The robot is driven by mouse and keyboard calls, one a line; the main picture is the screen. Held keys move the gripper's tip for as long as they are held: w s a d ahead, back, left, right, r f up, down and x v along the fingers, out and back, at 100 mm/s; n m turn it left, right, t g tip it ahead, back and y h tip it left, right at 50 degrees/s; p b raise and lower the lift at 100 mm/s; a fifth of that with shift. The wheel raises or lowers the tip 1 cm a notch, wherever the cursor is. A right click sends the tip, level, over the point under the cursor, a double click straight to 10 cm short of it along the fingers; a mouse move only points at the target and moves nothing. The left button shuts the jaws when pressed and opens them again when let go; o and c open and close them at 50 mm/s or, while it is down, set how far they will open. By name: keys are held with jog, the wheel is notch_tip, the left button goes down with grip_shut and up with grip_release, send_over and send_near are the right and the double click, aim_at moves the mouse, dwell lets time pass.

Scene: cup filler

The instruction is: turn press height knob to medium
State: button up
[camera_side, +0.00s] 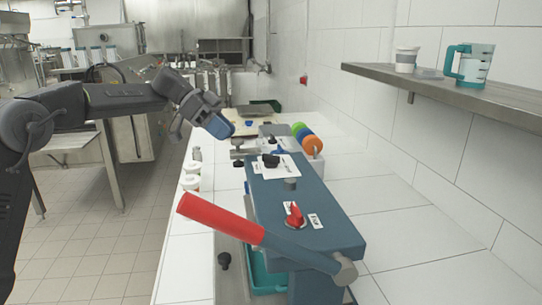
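A blue machine (318,236) stands on the white counter. On its top is a black knob (270,160) on a white label plate (290,168), and nearer the camera a red knob (294,214) between two small labels. The label print is too small to read, so I cannot tell which knob sets press height, nor its setting. My gripper (220,128), with blue at its end, is in the air to the upper left of the machine, apart from both knobs. Its fingers are too small to show whether they are open, and nothing is visibly held.
A long lever with a red handle (220,219) crosses the machine's near left side. A teal tray (262,270) sits below. White cups (191,175) are at the counter's left edge. A wall shelf (440,88) holds a cup and a jug.

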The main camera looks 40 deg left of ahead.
aim_at(271, 155)
jog(key=w+a+f+m+h, duration=0.3)
jog(key=w+a+m, duration=0.1)
jog(key=w+a, duration=0.15)
jog(key=x, duration=0.9)
jog(key=w+x, duration=0.1)
jog(key=x, duration=0.4)
jog(key=shift+r, duration=0.2)
grip_shut()
